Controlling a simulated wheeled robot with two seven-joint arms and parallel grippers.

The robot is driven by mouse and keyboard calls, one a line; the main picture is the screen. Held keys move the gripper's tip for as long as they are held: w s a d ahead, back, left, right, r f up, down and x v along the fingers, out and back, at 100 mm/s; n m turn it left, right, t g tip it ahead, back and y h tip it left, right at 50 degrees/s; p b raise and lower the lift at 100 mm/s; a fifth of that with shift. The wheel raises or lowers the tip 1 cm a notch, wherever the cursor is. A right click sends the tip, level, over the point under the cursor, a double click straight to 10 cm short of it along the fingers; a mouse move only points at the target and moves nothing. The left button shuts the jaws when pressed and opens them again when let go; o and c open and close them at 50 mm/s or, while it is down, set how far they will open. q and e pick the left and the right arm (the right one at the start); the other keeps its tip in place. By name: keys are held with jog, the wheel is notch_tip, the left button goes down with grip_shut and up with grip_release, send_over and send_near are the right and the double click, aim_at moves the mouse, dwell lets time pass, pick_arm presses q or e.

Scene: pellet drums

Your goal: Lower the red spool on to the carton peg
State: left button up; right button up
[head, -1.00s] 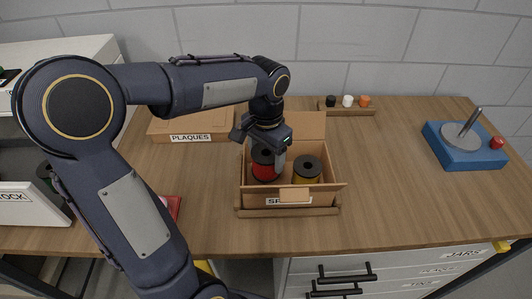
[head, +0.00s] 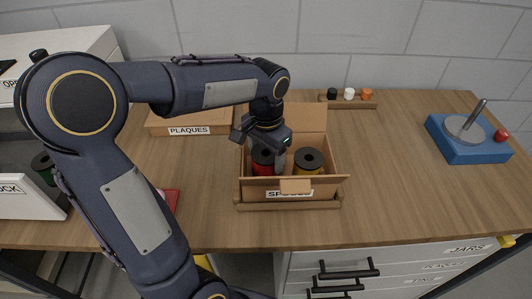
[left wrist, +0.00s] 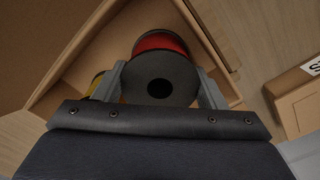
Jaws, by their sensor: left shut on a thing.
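My left gripper (head: 268,150) is shut on the red spool (head: 262,169) by its black upper flange. It holds the spool upright inside the left half of the open carton (head: 326,181). In the left wrist view the flange (left wrist: 160,78) with its centre hole sits between the two fingers, the red winding (left wrist: 160,42) beyond it. The carton's front wall hides the spool's lower end. The carton peg is hidden, so I cannot tell whether the spool rests on the bottom. A yellow spool (head: 308,160) stands in the right half. My right gripper is out of view.
A closed PLAQUES box (head: 188,123) lies behind left. A wooden rack (head: 348,104) with small black, white and orange pieces is at the back. A blue base with a slanted metal rod (head: 468,142) stands right. The table between it and the carton is clear.

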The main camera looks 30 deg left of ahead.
pick_arm(q)
jog(key=shift+f+b, duration=0.6)
jog(key=shift+f, duration=0.35)
jog(key=o, duration=1.1)
jog(key=shift+o, duration=0.2)
jog(key=shift+r, duration=0.15)
jog(key=shift+r+p, duration=2.65)
jog(key=shift+r, duration=0.25)
jog(key=shift+r, duration=0.1)
notch_tip(320, 180, up, 12)
jog(key=p, duration=1)
